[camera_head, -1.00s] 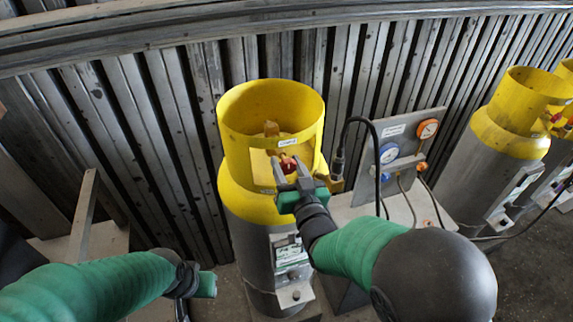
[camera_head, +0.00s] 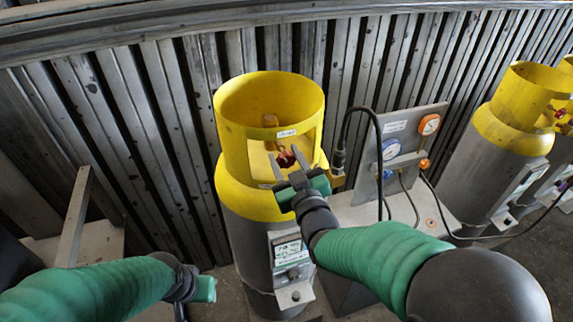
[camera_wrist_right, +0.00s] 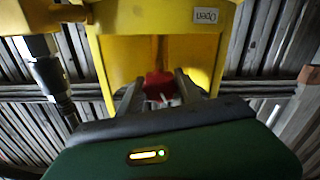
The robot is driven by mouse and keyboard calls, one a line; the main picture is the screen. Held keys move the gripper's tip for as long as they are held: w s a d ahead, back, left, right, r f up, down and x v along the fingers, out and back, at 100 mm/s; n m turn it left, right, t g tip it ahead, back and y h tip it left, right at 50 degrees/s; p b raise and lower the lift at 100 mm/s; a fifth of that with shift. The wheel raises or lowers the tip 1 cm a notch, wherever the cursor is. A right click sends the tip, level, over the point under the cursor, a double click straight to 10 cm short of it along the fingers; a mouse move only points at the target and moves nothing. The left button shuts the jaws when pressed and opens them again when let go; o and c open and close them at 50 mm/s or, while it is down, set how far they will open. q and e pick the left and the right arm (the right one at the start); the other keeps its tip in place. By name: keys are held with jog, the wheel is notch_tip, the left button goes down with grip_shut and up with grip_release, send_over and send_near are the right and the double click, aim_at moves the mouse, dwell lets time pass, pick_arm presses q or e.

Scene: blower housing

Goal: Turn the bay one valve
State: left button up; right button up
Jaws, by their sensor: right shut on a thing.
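The valve's small red handle (camera_head: 286,159) sits inside the opening of the yellow collar (camera_head: 226,125) on top of the nearest gas cylinder. It also shows in the right wrist view (camera_wrist_right: 160,86), between the two finger tips. My right gripper (camera_head: 286,160) reaches into the collar opening from the front, with its fingers shut on the red handle. The fingers hide part of the handle, so its exact angle is hard to tell. My left gripper (camera_head: 206,288) is low at the left, away from the cylinder, and its fingers do not show clearly.
A gauge panel (camera_head: 405,150) with a blue and an orange dial stands right of the cylinder, with a black hose (camera_head: 345,125) looping close to my right arm. More yellow-topped cylinders (camera_head: 507,131) stand at the right. A ribbed metal wall (camera_head: 130,130) closes the back.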

jog(key=n+b, duration=0.1)
jog(key=n, duration=0.1)
jog(key=n+b, duration=0.1)
jog(key=n, duration=0.1)
jog(key=shift+f+n+b, duration=0.2)
jog(key=shift+n+b, duration=0.1)
jog(key=shift+b, duration=0.1)
jog(key=n+b, duration=0.2)
jog(key=n, duration=0.1)
jog(key=shift+n, duration=0.3)
jog(key=n+b, duration=0.2)
jog(key=n, duration=0.2)
jog(key=shift+r+n+b, duration=0.1)
jog(key=shift+n+b, duration=0.4)
jog(key=shift+n, duration=1.7)
jog(key=o, duration=1.4)
jog(key=shift+w, duration=0.2)
jog(key=shift+c, duration=0.2)
jog(key=shift+w+a, duration=0.1)
jog(key=shift+w, duration=0.05)
